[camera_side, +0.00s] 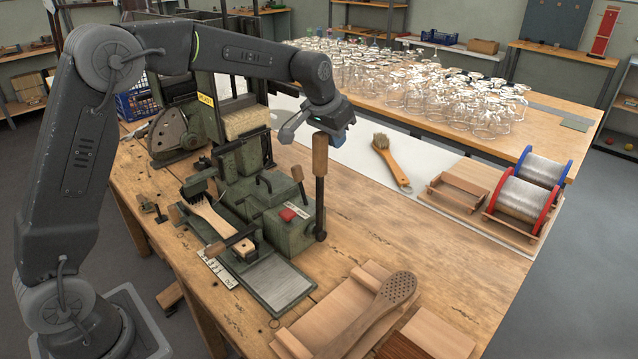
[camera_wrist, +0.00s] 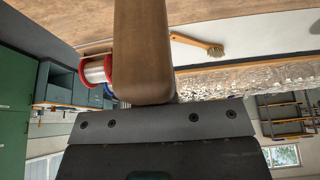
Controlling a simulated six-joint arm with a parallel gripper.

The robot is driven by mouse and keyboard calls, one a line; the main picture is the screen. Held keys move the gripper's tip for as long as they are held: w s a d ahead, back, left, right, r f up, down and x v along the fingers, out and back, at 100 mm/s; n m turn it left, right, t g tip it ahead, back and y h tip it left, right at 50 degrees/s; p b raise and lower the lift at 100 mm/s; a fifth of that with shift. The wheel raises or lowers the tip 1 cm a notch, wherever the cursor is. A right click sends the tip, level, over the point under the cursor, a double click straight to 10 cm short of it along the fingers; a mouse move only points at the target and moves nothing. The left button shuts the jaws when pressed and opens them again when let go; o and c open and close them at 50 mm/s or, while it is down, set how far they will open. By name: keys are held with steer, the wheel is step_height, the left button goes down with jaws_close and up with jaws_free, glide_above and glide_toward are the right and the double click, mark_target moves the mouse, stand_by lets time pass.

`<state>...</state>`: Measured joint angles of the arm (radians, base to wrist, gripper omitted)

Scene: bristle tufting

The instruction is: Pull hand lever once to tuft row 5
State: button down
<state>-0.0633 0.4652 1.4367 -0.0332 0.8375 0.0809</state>
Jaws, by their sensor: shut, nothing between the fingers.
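The hand lever (camera_side: 320,185) stands upright at the right side of the green tufting machine (camera_side: 285,228), with a wooden grip on a dark rod. Its grip also fills the upper middle of the wrist view (camera_wrist: 143,50), close to the camera. My gripper (camera_side: 288,133) is shut and empty beside the top of the lever grip; whether it touches the grip I cannot tell. A wooden brush (camera_side: 212,218) with dark bristles at its far end lies in the machine's holder. Its row count is too small to read.
A finished brush (camera_side: 390,160) and wire spools (camera_side: 520,200) lie to the right. Another brush body (camera_side: 395,290) lies in front on a wooden fixture. Bare tabletop (camera_side: 350,235) lies right of the lever.

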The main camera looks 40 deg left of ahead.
mark_target(315, 137)
steer(key=shift+s+f, duration=0.25)
steer(key=shift+f, duration=0.05)
steer(key=shift+s+r, duration=0.2)
steer(key=shift+s, duration=0.65)
steer(key=shift+s+r, duration=0.2)
steer(key=shift+s, duration=0.6)
steer(key=shift+s+r, duration=0.2)
steer(key=shift+s, duration=0.65)
steer(key=s+f, duration=0.3)
steer(key=s, duration=0.5)
steer(key=s+f, duration=0.3)
steer(key=s, duration=0.5)
steer(key=shift+s+f, duration=0.15)
steer(key=shift+f, duration=0.05)
stand_by(1.2)
steer(key=shift+r, duration=0.1)
steer(key=w+r, duration=0.3)
steer(key=r, duration=0.7)
stand_by(1.3)
